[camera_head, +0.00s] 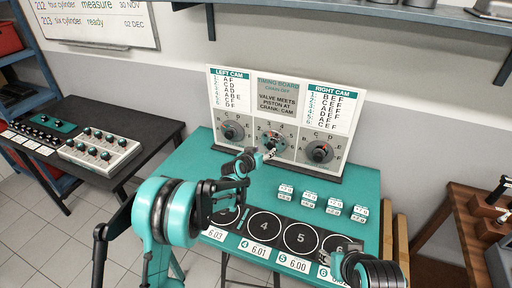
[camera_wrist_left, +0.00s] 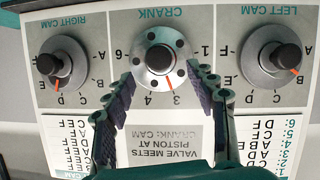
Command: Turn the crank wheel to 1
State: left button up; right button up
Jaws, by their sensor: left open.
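The crank wheel (camera_wrist_left: 160,52) is a silver disc with dark holes and a black knob, at the centre of the timing board, seen upside down in the left wrist view. Its orange mark points closest to 3; 1 is on the right side of the dial in this view. My left gripper (camera_wrist_left: 160,76) is open, its two dark fingers on either side of the wheel's rim. Whether they touch it is unclear. In the head view my left gripper (camera_head: 267,155) is in front of the crank dial (camera_head: 274,138), partly covering it. My right gripper (camera_head: 331,260) is low at the right, partly hidden.
The left cam dial (camera_head: 232,131) and right cam dial (camera_head: 320,152) flank the crank. The teal table (camera_head: 190,167) holds several small labelled tags (camera_head: 310,198) and a strip with numbered circles (camera_head: 300,238). A side table with a knobbed panel (camera_head: 100,150) stands at the left.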

aim_at(270, 147)
pick_arm(q)
jog(key=b+x, duration=0.1)
jog(key=x, duration=0.6)
jog(key=shift+w+d+f, duration=0.1)
jog(key=shift+d, duration=0.05)
jog(key=c, duration=1.2)
